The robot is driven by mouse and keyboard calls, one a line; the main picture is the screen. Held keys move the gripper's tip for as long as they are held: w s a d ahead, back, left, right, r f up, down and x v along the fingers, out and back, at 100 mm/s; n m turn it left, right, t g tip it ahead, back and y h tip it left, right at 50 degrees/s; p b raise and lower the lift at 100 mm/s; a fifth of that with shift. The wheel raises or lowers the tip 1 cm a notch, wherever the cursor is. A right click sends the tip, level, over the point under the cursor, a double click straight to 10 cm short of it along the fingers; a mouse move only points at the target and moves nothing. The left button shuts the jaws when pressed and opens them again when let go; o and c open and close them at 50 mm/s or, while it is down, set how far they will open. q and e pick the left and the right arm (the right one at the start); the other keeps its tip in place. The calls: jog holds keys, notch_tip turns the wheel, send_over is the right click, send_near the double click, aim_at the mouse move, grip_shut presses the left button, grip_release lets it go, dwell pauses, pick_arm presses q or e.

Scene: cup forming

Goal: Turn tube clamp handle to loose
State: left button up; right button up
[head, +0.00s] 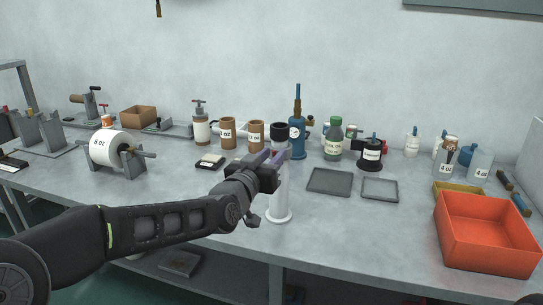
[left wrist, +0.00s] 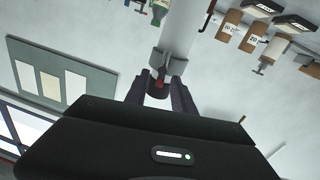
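A white upright tube (head: 281,200) on a round base stands near the front of the table, partly hidden behind my left gripper (head: 272,157). In the left wrist view the pale tube (left wrist: 183,28) carries a grey clamp (left wrist: 168,62). A small clamp handle (left wrist: 159,82), dark with a red part, sticks out from it towards me. My left gripper (left wrist: 160,84) has its two fingers apart, one on each side of the handle. Contact between the fingers and the handle cannot be made out.
An orange-red bin (head: 487,232) stands at the front right. Two flat grey trays (head: 330,181) lie right of the tube. Bottles and brown cups (head: 227,133) line the back. A white roll in a stand (head: 107,148) is at the left. The table between roll and tube is mostly clear.

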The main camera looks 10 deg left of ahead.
pick_arm(q)
grip_shut()
dwell(0.6)
